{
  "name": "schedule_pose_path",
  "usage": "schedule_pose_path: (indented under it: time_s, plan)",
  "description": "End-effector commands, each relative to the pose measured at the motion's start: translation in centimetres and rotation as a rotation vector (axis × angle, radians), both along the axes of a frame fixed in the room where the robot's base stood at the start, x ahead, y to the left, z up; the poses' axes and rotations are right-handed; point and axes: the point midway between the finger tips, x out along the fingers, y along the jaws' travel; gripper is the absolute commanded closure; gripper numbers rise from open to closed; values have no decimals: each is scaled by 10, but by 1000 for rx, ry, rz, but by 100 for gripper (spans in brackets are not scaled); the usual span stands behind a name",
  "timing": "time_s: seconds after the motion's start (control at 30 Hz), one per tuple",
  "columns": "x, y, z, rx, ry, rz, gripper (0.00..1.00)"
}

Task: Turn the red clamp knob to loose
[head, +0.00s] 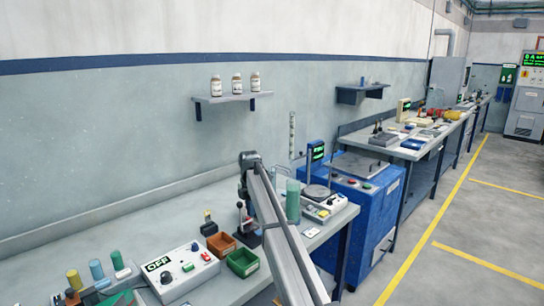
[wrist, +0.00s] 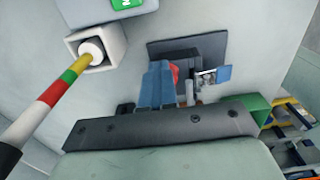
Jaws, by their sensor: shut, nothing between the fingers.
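In the wrist view, a red part (wrist: 175,73), which looks like the clamp knob, shows just right of my fingertips. It is mostly hidden behind them, and its setting cannot be read. Behind it is a dark plate (wrist: 207,44). My gripper (wrist: 159,66) is shut with nothing in it, its blue fingers pointing toward the plate. I cannot tell whether the fingers touch the red part. In the head view, a small dark upright fixture with a red part (head: 246,220) stands on the bench left of my arm. My fingers are not clearly visible there.
An orange bin (head: 221,245) and a green bin (head: 243,263) stand near the fixture. A white control box reading OFF (head: 180,272) is nearer. A green cylinder (head: 293,200) stands right of my arm. In the wrist view, a striped rod (wrist: 50,98) lies left.

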Motion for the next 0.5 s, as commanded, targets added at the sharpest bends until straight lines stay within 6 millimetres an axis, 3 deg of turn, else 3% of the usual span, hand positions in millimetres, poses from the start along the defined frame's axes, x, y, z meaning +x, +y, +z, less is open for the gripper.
schedule_pose_path:
  time_s: [0.03, 0.5]
  plan:
    - [2, 5, -11, 8, 2, 3, 100]
    - [10, -2, -7, 2, 1, 0, 100]
